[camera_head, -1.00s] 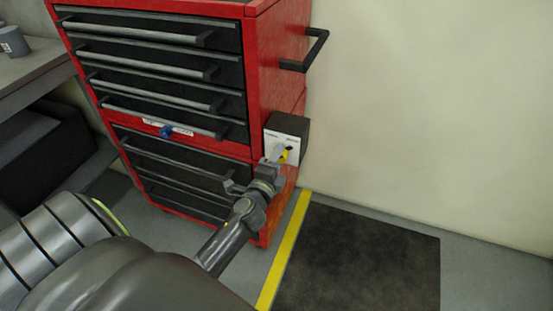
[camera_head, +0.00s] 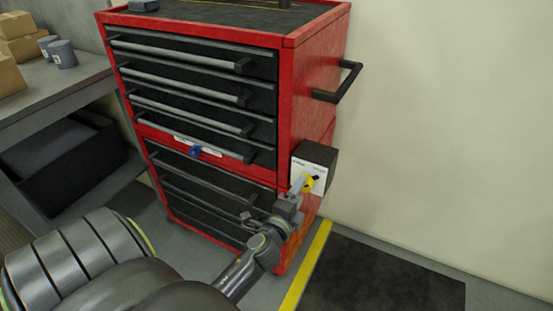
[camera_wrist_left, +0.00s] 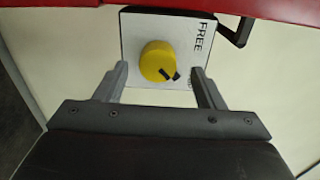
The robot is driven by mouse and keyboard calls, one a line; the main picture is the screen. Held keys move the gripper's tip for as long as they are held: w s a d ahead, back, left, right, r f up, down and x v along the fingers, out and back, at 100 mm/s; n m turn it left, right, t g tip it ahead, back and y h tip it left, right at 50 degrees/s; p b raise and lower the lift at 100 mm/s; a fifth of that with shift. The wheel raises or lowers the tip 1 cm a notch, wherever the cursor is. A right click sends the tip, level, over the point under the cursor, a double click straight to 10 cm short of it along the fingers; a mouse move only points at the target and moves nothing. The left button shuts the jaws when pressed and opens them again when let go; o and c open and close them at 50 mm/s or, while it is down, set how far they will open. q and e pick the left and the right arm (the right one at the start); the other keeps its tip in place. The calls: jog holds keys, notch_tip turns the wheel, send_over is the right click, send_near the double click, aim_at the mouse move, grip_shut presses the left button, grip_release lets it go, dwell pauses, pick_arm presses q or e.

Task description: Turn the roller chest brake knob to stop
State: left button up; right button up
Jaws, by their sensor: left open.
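The red roller chest (camera_head: 318,75) stands against the wall, with black drawers. On its right side is a dark box with a white plate (camera_head: 321,156) carrying the yellow brake knob (camera_head: 309,184). In the left wrist view the round knob (camera_wrist_left: 155,60) has a black mark toward its lower right. The plate there reads FREE along its right side; another label is mostly hidden behind a finger. My left gripper (camera_head: 300,187) is at the knob, open. In the wrist view its fingertips (camera_wrist_left: 159,70) lie on either side of the knob, with gaps. My right gripper is not in view.
A black handle (camera_head: 338,85) sticks out from the chest's side above the box. A blue knob (camera_head: 196,151) sits on the chest front. A grey bench (camera_head: 60,88) with boxes and cups is at left. A dark mat (camera_head: 385,280) and yellow floor line lie at right.

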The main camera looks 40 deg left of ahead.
pick_arm(q)
jog(key=b+v, duration=0.2)
jog(key=v, duration=1.2)
jog(key=shift+s, duration=0.3)
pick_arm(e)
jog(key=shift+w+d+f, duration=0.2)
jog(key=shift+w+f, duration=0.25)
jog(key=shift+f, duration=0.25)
pick_arm(q)
jog(key=shift+a, duration=0.1)
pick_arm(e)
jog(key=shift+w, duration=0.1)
